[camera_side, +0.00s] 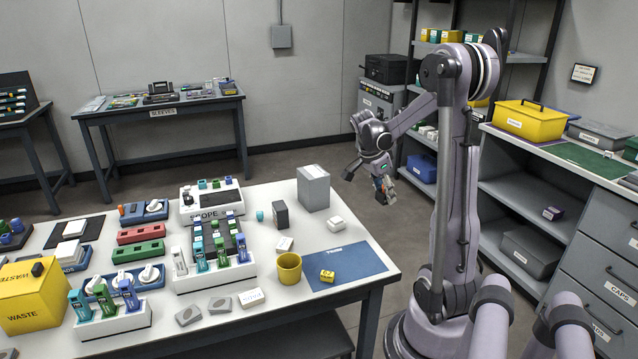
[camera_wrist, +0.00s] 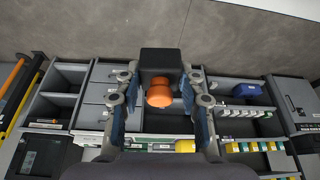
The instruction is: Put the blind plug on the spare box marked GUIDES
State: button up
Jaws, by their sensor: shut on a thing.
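My gripper (camera_side: 384,190) is raised in the air to the right of the white table, pointing down. In the wrist view its two fingers (camera_wrist: 160,88) close around an orange, rounded piece (camera_wrist: 159,96) with a black block (camera_wrist: 160,60) directly beyond it. This looks like the blind plug, held clear of any surface. Whether the black block is part of it I cannot tell. No label reading GUIDES is legible in either view. A yellow lidded box (camera_side: 528,122) and a grey box (camera_side: 600,136) stand on the right counter; their labels are too small to read.
The white table (camera_side: 350,226) carries a blue mat (camera_side: 348,268), a yellow cup (camera_side: 289,268), a grey block (camera_side: 313,188) and several splicing trays. A shelf rack stands behind my arm. Drawers, one marked CAPS (camera_side: 620,291), line the right. Open floor lies behind the table.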

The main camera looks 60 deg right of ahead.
jog(key=w+d+r+n+t, duration=0.1)
jog(key=w+d+r+n, duration=0.1)
jog(key=w+d+r, duration=0.45)
jog(key=w+d+r+n, duration=0.1)
jog(key=w+d+r, duration=0.2)
jog(key=w+d, duration=0.55)
send_over(315, 170)
jog(key=a, duration=0.2)
jog(key=shift+h, duration=0.4)
jog(key=f, duration=0.7)
jog(key=shift+w+d, duration=0.15)
jog(key=shift+w, duration=0.05)
jog(key=shift+f, duration=1.9)
jog(key=shift+f, duration=0.15)
jog(key=o, duration=1.2)
jog(key=shift+c, duration=0.2)
